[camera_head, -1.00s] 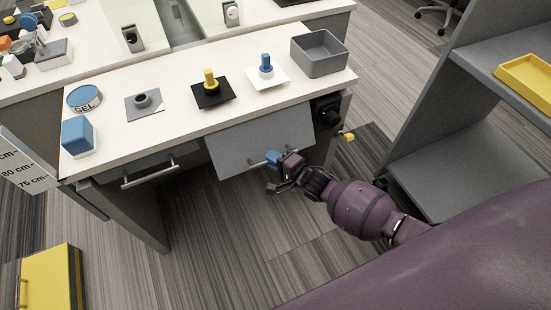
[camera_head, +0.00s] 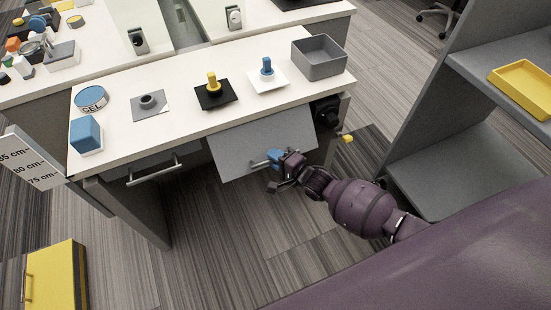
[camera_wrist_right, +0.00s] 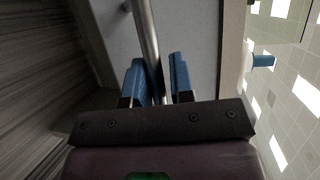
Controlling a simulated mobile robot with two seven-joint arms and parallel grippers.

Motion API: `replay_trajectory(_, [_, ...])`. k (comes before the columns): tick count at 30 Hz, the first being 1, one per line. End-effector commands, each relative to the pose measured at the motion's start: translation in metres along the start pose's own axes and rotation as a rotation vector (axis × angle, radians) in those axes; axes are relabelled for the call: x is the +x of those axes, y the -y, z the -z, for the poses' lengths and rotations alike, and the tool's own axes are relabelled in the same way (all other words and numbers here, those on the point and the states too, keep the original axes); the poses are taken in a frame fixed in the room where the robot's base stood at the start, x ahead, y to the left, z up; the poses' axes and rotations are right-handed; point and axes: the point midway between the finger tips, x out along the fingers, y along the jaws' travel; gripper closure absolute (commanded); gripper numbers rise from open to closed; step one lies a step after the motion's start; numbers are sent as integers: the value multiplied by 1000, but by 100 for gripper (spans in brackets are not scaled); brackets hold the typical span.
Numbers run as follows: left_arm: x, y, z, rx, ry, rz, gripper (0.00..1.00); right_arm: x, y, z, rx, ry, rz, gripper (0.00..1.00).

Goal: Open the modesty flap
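The modesty flap (camera_head: 240,147) is a light grey panel under the front of the white-topped desk. Its broad face shows, and it appears tilted outward. A metal bar handle (camera_head: 257,164) is on it; the handle also runs down from the top of the right wrist view (camera_wrist_right: 147,30). My right gripper (camera_head: 275,157) is at the handle's right part. In the right wrist view, its blue fingers (camera_wrist_right: 158,75) stand on both sides of the bar, with a narrow gap visible beside it, so it looks open around the handle. My left gripper is out of view.
The desk top (camera_head: 190,125) holds a grey bin (camera_head: 319,60), a blue peg (camera_head: 266,66), a yellow peg (camera_head: 212,82), a gel tin (camera_head: 91,98) and a blue block (camera_head: 86,134). A drawer handle (camera_head: 155,170) is left of the flap. Grey shelving (camera_head: 450,140) stands right.

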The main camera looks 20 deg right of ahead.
Motion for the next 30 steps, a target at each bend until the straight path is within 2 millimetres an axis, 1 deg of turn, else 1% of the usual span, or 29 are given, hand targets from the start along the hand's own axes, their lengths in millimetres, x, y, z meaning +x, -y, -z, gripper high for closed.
replay_trajectory(1, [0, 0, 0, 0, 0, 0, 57, 0, 1, 0, -1, 0, 1, 70])
replay_trajectory(3, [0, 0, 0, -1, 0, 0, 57, 0, 0, 0, 0, 0, 0, 61])
replay_trajectory(11, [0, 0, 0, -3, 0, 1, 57, -1, -1, -1, 1, 1, -3, 61])
replay_trajectory(14, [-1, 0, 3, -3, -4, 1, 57, -5, -1, -1, 1, 1, -3, 61])
replay_trajectory(17, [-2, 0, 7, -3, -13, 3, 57, -15, 1, -1, 0, 0, -1, 61])
replay_trajectory(24, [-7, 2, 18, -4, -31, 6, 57, -58, 2, 0, -1, 0, 1, 61])
replay_trajectory(30, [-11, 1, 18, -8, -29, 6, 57, -90, 2, 0, -1, 0, 0, 61])
